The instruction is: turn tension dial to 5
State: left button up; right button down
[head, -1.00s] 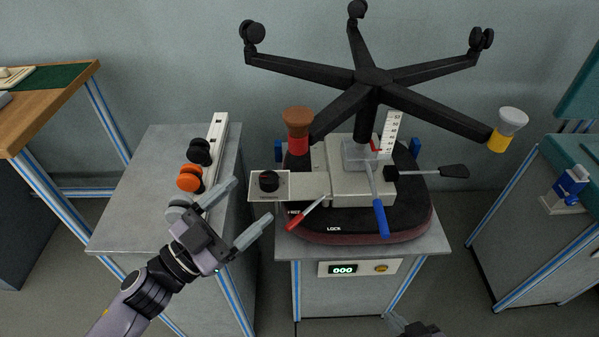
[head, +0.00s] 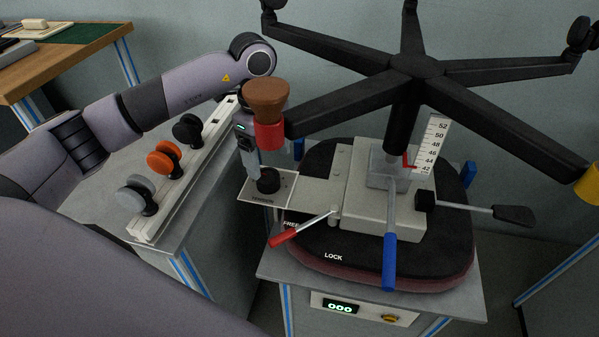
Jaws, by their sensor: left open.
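The tension dial (head: 268,183) is a small black knob on a white plate (head: 258,196) marked TENSION, at the left side of the chair mechanism (head: 380,205). My left gripper (head: 262,174) points down at the dial from above. Its near finger is beside the dial's upper left; the far finger is mostly hidden behind the red and brown caster end. The gripper is open. I cannot tell whether a finger touches the dial. The dial's pointer and numbers cannot be read. My right gripper is out of view.
A brown-topped red cup (head: 266,110) on a chair leg is close beside my left gripper. A red lever (head: 298,230) and blue lever (head: 389,255) stick out in front. The black chair base (head: 415,66) spreads overhead.

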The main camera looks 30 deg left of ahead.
aim_at(267, 175)
pick_arm(q)
jog(key=shift+w+a+r+n+y, duration=0.2)
jog(key=shift+w+a+n+y, duration=0.15)
jog(key=shift+a, duration=0.2)
jog(key=shift+w+a+f, duration=0.1)
jog(key=shift+f, duration=0.05)
notch_tip(267, 175, down, 7)
jog(key=shift+r+b, duration=0.2)
jog(key=shift+b, duration=0.15)
jog(key=c, duration=1)
